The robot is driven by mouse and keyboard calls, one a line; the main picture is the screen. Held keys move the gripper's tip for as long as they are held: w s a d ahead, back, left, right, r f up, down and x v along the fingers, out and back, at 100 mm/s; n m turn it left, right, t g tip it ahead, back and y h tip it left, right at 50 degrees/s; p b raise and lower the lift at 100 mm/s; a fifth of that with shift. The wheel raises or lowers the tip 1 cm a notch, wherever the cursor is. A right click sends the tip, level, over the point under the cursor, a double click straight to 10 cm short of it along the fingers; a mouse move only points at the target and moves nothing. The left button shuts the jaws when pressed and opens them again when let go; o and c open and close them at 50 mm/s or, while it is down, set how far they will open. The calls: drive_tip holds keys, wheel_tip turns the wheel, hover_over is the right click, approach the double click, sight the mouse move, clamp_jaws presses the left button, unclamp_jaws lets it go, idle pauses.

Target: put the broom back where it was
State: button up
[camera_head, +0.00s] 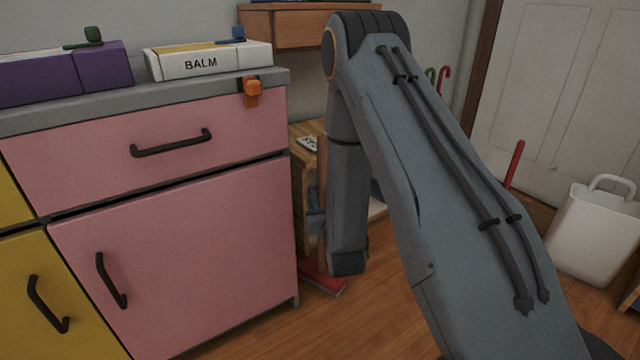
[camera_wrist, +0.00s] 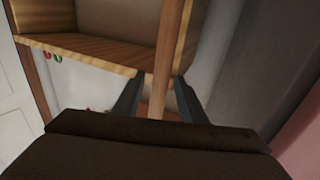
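The broom (camera_head: 323,281) stands upright in the narrow space beside the pink cabinet, its red head low at the floor. Its wooden handle rises past my gripper (camera_head: 316,222), which is partly hidden by my arm in the head view. In the wrist view the handle (camera_wrist: 168,45) runs down between the two fingers of my gripper (camera_wrist: 159,82). The fingers look apart, with a gap visible left of the handle; the handle is close to the right finger. Where the handle passes below the fingers is hidden by the gripper body.
The pink cabinet (camera_head: 180,240) stands close on the left. A wooden shelf unit (camera_wrist: 90,50) is just behind the handle. A white container (camera_head: 595,230) and a red stick (camera_head: 515,163) are at the right by the door. Some wooden floor is open in front.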

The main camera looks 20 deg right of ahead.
drive_tip(key=s+p, duration=0.2)
drive_tip(key=s, duration=0.5)
drive_tip(key=shift+s+a, duration=0.15)
drive_tip(key=shift+a, duration=0.15)
